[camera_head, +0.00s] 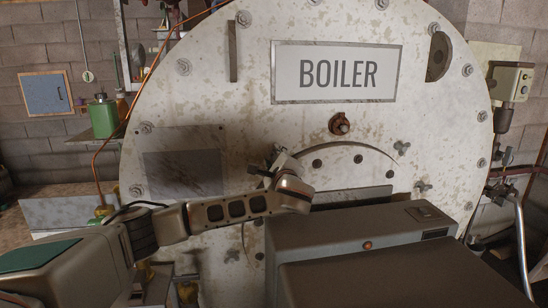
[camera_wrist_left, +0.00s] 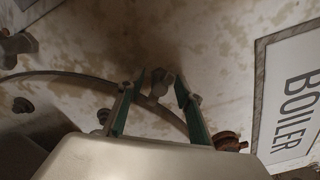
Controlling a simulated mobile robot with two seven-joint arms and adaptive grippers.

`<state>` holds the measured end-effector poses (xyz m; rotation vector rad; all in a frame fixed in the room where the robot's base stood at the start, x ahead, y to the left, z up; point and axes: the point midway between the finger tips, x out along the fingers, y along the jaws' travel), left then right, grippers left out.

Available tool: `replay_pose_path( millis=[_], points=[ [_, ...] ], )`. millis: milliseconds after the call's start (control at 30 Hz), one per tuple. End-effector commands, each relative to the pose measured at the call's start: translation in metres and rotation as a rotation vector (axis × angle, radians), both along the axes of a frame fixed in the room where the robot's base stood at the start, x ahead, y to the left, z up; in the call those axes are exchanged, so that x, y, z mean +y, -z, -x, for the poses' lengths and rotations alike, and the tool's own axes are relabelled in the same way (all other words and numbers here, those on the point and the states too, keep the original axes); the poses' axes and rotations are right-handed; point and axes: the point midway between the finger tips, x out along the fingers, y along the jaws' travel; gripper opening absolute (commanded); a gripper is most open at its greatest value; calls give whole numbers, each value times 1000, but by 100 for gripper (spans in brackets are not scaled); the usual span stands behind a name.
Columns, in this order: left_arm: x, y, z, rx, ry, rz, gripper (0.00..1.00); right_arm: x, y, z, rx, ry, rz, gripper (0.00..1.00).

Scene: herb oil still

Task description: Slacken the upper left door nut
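The round boiler door (camera_head: 335,170) sits low on the pale, stained boiler front, partly hidden by my left arm and a dark box shape in front. My left gripper (camera_head: 275,160) is at the door's upper left edge. In the left wrist view, its two green-lined fingers (camera_wrist_left: 160,88) are apart. A grey nut (camera_wrist_left: 159,82) shows between the fingertips, one finger on each side; whether they touch it I cannot tell. In the head view the gripper mostly hides this nut. My right gripper is not in view.
Other wing nuts sit at the right (camera_head: 423,186) and lower left (camera_head: 232,256). A rusty fitting (camera_head: 340,124) protrudes above the door, close to one finger in the wrist view (camera_wrist_left: 228,141). The BOILER plate (camera_head: 337,73) is higher up. A green can (camera_head: 103,117) stands left.

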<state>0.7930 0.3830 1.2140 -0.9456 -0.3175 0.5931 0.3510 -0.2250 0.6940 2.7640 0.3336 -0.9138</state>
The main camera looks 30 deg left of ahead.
Motion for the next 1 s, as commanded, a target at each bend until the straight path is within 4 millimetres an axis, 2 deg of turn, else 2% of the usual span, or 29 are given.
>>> replay_pose_path(
  millis=[67,200,667,1000],
  points=[
    [0,0,0,0,0,0,35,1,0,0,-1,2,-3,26],
    [0,0,0,0,0,0,0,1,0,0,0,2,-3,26],
    [-1,1,0,-20,1,30,0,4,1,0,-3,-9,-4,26],
    [-1,4,1,-121,-1,168,0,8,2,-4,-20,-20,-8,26]
  ],
)
